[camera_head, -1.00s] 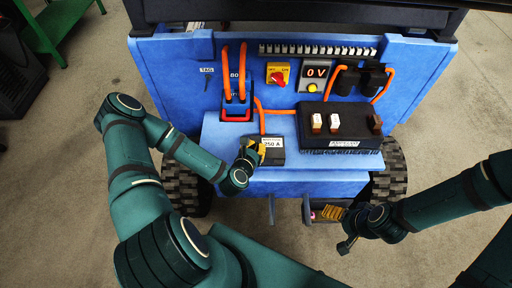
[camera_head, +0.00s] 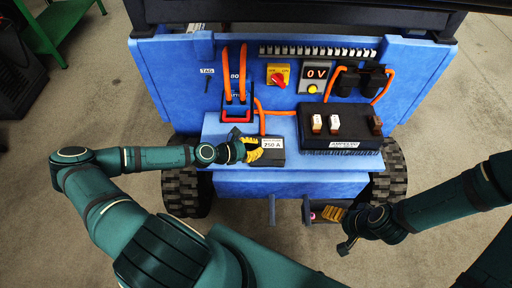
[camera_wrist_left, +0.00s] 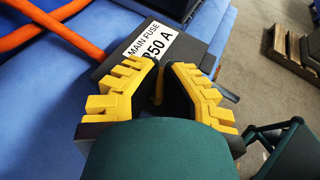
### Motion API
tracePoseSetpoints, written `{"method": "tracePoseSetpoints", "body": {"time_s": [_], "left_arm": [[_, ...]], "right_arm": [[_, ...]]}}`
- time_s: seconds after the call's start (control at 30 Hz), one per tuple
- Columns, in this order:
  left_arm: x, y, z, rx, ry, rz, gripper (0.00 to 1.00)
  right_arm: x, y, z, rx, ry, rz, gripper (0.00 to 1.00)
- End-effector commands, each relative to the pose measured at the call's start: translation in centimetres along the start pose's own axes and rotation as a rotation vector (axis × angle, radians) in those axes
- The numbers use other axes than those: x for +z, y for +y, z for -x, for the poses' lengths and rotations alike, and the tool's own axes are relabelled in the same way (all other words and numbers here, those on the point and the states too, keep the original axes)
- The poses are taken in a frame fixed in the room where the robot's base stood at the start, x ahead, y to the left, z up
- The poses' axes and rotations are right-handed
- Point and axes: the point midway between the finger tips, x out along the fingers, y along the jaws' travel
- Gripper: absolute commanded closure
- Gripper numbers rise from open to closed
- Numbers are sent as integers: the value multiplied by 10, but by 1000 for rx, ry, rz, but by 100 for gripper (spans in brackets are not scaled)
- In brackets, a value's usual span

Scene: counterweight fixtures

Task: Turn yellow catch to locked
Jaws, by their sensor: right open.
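The dark main fuse box (camera_head: 270,158), labelled 250 A, sits on the blue shelf at the front of the cart; its label also shows in the left wrist view (camera_wrist_left: 151,42). My left gripper (camera_head: 257,149) is at the box's left end. In the left wrist view its yellow fingers (camera_wrist_left: 161,68) are close together around a small yellow piece, the yellow catch (camera_wrist_left: 158,88), mostly hidden between them. The catch's lock marking is not visible. My right gripper (camera_head: 340,228) is open and empty, low at the right in front of the cart.
A red-handled plug (camera_head: 236,116) with orange cables stands behind the fuse box. A black block with switches (camera_head: 345,130) is to its right. An open drawer is below the shelf.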

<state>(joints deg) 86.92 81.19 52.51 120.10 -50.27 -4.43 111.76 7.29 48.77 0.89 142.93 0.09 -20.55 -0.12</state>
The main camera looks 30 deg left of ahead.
Motion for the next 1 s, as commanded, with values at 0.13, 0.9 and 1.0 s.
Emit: {"method": "tracePoseSetpoints", "body": {"time_s": [0.13, 0.9, 1.0], "left_arm": [[-2, 2, 0, -78, 2, -29, 100], [-2, 0, 0, -298, 5, -123, 100], [-3, 0, 0, -299, 6, -123, 100]], "right_arm": [[0, -1, 3, 0, -2, 0, 19], [1, -3, 8, 0, -5, -1, 19], [1, -3, 8, 0, -5, -1, 19]]}}
